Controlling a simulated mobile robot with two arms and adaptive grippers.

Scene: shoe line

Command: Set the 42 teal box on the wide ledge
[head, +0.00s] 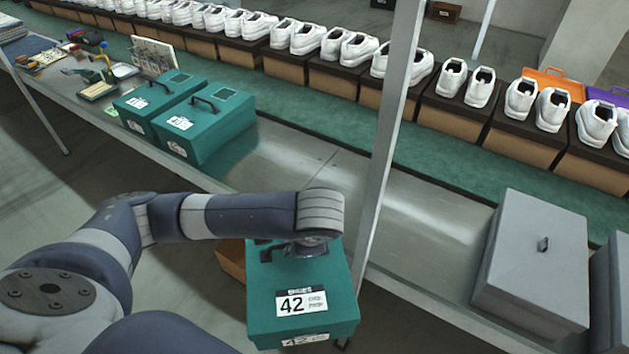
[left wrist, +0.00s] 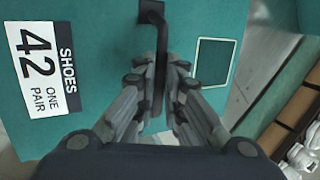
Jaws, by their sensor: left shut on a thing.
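The 42 teal box (head: 301,297) hangs in front of the metal ledge, in the lower middle of the head view. Its white "SHOES 42" label faces up; the label shows in the left wrist view (left wrist: 40,66) too. My left gripper (head: 300,248) is shut on the black handle (left wrist: 157,50) on the box's lid; the wrist covers most of the grip in the head view. The wide metal ledge (head: 290,160) runs beyond the box, with bare room right of two other teal boxes (head: 207,131) (head: 150,103). My right gripper is not in view.
A slanted grey post (head: 388,130) rises at the ledge's front edge, close to the held box. A grey box (head: 532,262) stands on the ledge at right. White shoes on brown boxes (head: 455,116) line the green belt behind. Tools lie at far left.

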